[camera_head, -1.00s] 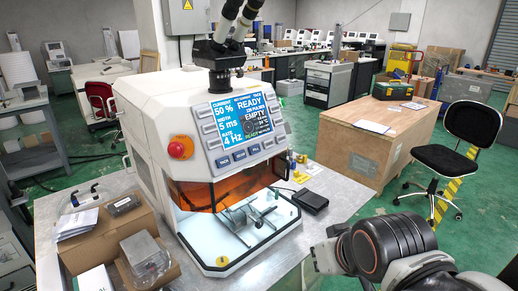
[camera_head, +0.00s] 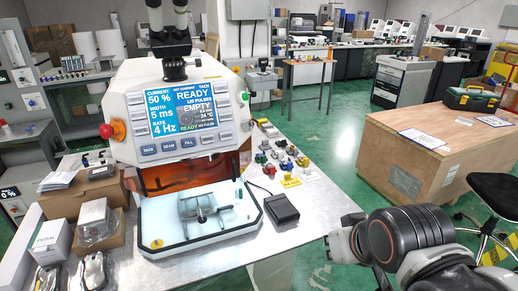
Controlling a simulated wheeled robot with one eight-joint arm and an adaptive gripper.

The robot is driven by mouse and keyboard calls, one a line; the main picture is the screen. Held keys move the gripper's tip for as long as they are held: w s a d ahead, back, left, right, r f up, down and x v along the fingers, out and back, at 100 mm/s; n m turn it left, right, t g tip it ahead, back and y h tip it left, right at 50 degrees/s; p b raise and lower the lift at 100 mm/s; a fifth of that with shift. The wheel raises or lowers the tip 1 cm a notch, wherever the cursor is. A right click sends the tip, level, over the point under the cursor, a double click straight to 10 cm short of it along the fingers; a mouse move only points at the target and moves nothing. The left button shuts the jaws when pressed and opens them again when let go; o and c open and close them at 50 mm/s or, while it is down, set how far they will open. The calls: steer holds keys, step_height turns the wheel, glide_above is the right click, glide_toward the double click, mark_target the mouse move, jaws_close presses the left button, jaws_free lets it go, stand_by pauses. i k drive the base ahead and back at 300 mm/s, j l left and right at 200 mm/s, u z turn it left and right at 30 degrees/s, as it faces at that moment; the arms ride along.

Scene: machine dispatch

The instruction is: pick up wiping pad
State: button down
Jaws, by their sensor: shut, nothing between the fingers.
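I cannot make out a wiping pad for certain. The white machine (camera_head: 125,150) stands on a metal worktable (camera_head: 318,200). Its screen reads READY and EMPTY, and its lit open chamber holds a metal fixture (camera_head: 203,208). A dark flat box-like thing (camera_head: 282,208) lies on the table just right of the chamber. Several small coloured items (camera_head: 283,160) lie further back on the table, beside a yellow label. My arm shows at the lower right, over and beyond the table's right edge, apart from the machine. The end with my gripper's fingers is not visible.
Cardboard boxes (camera_head: 62,205), a clear-wrapped item (camera_head: 97,222) and wrapped metal parts crowd the table's left side. A large wooden crate (camera_head: 420,160) with papers and a toolbox (camera_head: 472,98) stands at right. A black chair (camera_head: 497,195) is at the far right. Green floor is clear between table and crate.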

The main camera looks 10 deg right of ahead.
mark_target(265, 145)
steer(key=i+l+z, duration=0.25)
steer(key=l+z, duration=0.25)
steer(key=i+l+z, duration=0.8)
steer(key=z, duration=0.15)
steer(key=i+l+z, duration=0.2)
steer(key=i, duration=0.25)
steer(key=i+z, duration=0.15)
steer(key=i, duration=0.3)
steer(key=i+j+u, duration=0.1)
steer(key=i+u, duration=0.25)
steer(key=u, duration=0.15)
steer(key=i+u, duration=0.45)
steer(key=i+l+u, duration=0.2)
steer(key=u, duration=0.3)
steer(key=i+j+u, duration=0.15)
steer(key=u, duration=0.3)
steer(key=i+u, duration=0.6)
steer(key=u, duration=0.35)
steer(key=i+u, duration=0.25)
steer(key=u, duration=0.2)
steer(key=i+l+u, duration=0.2)
steer(key=u, duration=0.25)
steer(key=i+u, duration=0.3)
steer(key=u, duration=0.15)
steer(key=i+u, duration=0.45)
steer(key=k+l, duration=0.05)
steer(key=k, duration=0.05)
